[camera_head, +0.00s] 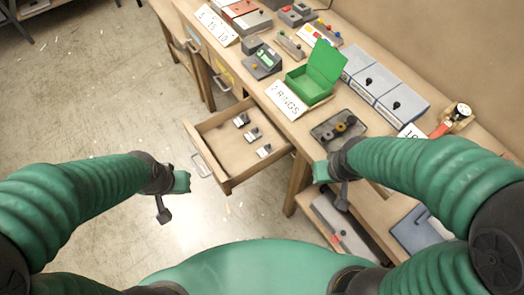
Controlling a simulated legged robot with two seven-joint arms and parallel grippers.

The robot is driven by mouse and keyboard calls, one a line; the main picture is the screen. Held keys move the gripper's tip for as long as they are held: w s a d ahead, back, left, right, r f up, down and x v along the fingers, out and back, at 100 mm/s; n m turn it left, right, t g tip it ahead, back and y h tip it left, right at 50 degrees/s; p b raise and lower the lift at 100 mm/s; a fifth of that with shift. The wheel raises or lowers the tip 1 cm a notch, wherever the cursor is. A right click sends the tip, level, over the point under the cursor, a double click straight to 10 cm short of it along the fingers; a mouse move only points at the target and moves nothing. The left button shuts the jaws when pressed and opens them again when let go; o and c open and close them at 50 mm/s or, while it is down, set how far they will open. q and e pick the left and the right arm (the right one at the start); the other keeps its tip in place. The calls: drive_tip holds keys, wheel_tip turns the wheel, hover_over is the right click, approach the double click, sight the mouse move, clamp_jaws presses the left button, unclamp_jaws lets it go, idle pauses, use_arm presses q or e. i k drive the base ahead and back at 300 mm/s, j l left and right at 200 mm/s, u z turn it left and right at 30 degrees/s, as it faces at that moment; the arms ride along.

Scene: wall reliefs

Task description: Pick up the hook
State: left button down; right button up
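Three small silver-and-dark metal pieces lie in a row in the open wooden drawer (211,148): one at the back (241,120), one in the middle (253,134) and one nearer the front (264,150). They are too small to tell whether any is a hook. My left gripper (172,196) is left of the drawer, over the floor, apart from the pieces. My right gripper (331,186) is right of the drawer, near the table's front edge. I see nothing held in either gripper, and their finger opening is unclear.
A lower shelf (317,218) holds grey boxes.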

sight(242, 120)
drive_tip(key=i+j+u, duration=0.5)
drive_tip(key=i+u, duration=0.35)
